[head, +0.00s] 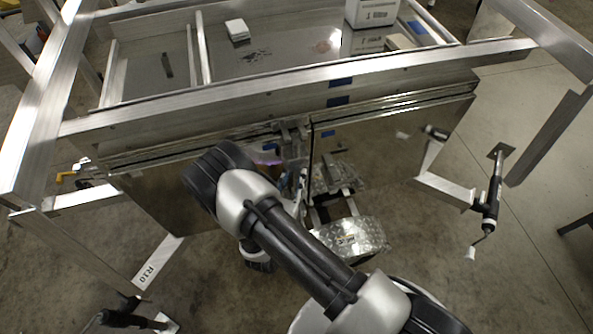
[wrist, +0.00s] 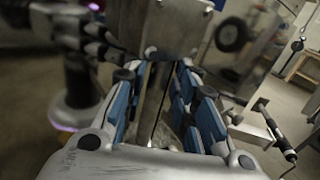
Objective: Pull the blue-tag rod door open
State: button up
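The trailer's rear has two shiny door panels meeting at a dark seam. The left panel (head: 160,195) and right panel (head: 375,150) hang below the top rail. Latch hardware (head: 288,138) sits by the seam. Small blue tags show beside it: one on the right panel (head: 328,133), one left of the hardware (head: 270,147).
A diamond-plate step (head: 350,238) stands below the seam. Frame posts rise at left (head: 45,110), and a jack (head: 492,195) stands at right. Boxes (head: 372,12) lie in the trailer bed. Floor (head: 500,285) is clear at lower right.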

jog(key=shift+x, duration=1.1)
jog(key=shift+c, duration=0.5)
grip_shut()
